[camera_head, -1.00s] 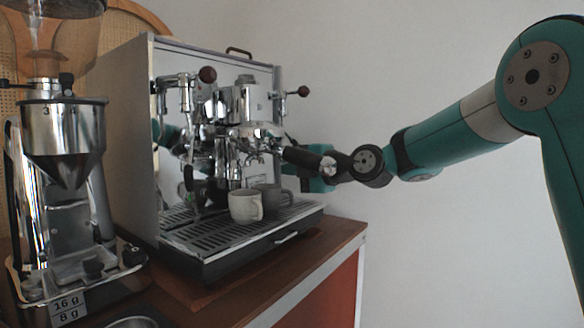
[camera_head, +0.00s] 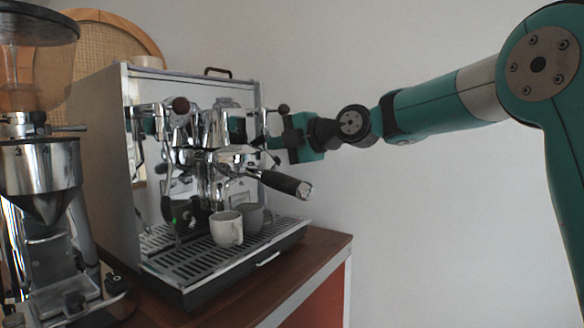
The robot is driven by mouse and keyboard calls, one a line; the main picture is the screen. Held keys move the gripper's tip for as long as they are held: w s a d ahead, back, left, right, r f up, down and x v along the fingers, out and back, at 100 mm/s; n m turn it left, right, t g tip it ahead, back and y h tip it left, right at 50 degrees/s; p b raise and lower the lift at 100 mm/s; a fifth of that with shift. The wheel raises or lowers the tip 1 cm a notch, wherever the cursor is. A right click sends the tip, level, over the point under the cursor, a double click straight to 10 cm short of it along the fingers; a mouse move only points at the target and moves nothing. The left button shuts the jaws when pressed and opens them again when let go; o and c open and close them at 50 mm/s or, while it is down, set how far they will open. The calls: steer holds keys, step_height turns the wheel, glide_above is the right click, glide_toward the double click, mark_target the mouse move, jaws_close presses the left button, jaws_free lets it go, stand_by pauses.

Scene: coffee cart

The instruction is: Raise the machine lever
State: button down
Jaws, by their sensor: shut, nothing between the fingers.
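The chrome espresso machine (camera_head: 135,175) stands on the wooden cart top. Its chrome group head (camera_head: 218,130) is in the middle of the front. My gripper (camera_head: 262,144) is shut and empty, pointing left at the right side of the group head, above the portafilter handle (camera_head: 286,183). The machine lever is not clearly distinguishable; it is small or hidden among the chrome parts near my fingertips. I cannot tell whether my fingers touch it.
A white cup (camera_head: 227,229) stands on the drip tray (camera_head: 190,268) below the group head. Dark-knobbed valves (camera_head: 181,105) sit on the upper front, one (camera_head: 284,109) just above my gripper. A grinder (camera_head: 40,180) stands at the left. Space right of the cart is clear.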

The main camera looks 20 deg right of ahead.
steer(key=s+d+r+t+b, duration=0.2)
steer(key=s+d+r+b, duration=0.1)
steer(key=s+b, duration=0.4)
steer(key=shift+r+y+b, duration=0.3)
steer(key=shift+r+b, duration=0.05)
steer(key=shift+r, duration=0.15)
steer(key=shift+f, duration=0.2)
stand_by(0.6)
